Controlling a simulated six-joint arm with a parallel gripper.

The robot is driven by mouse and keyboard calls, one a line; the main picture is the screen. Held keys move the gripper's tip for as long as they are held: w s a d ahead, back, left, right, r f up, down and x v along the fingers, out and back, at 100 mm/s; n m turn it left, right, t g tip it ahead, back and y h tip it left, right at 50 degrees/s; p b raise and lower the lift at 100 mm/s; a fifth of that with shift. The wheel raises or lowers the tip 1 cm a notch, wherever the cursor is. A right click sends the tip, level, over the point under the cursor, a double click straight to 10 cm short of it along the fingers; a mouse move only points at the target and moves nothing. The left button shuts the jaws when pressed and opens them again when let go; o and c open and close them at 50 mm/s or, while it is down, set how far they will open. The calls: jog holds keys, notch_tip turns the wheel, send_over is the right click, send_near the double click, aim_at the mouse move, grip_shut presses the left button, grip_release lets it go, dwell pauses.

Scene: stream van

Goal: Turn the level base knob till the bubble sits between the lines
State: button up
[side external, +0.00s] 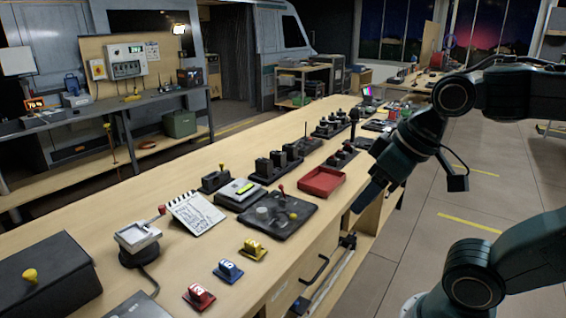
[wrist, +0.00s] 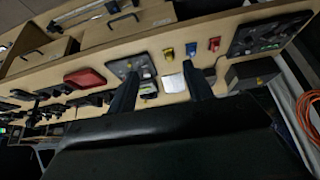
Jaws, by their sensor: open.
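No bubble or lines can be made out in either view, and I cannot tell for sure which piece is the level base. A dark plate (side external: 293,226) on the bench carries a grey round part, a yellow knob (side external: 293,215) and a red-tipped lever; it also shows in the wrist view (wrist: 117,70). My gripper (side external: 362,203) is open and empty, above the bench's right edge, to the right of the plate. Its two fingers point over the bench in the wrist view (wrist: 160,72).
A pale device (side external: 138,238) with a red-tipped lever stands near a notepad (side external: 196,212). Red (side external: 199,297), blue (side external: 228,271) and yellow (side external: 253,250) numbered blocks line the front. A red tray (side external: 321,182) lies behind the plate. Bare bench shows at left.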

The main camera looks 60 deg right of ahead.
jog(key=w+d+r+m+g, duration=0.1)
jog(key=w+d+r+m, duration=0.15)
jog(key=w, duration=0.65)
jog(key=m+g, duration=0.4)
jog(key=m, duration=0.5)
send_over(262, 210)
notch_tip(262, 210, down, 10)
jog(key=shift+f, duration=0.1)
notch_tip(262, 210, down, 14)
jog(key=shift+r, duration=0.15)
jog(key=shift+m, duration=0.25)
jog(key=c, duration=1)
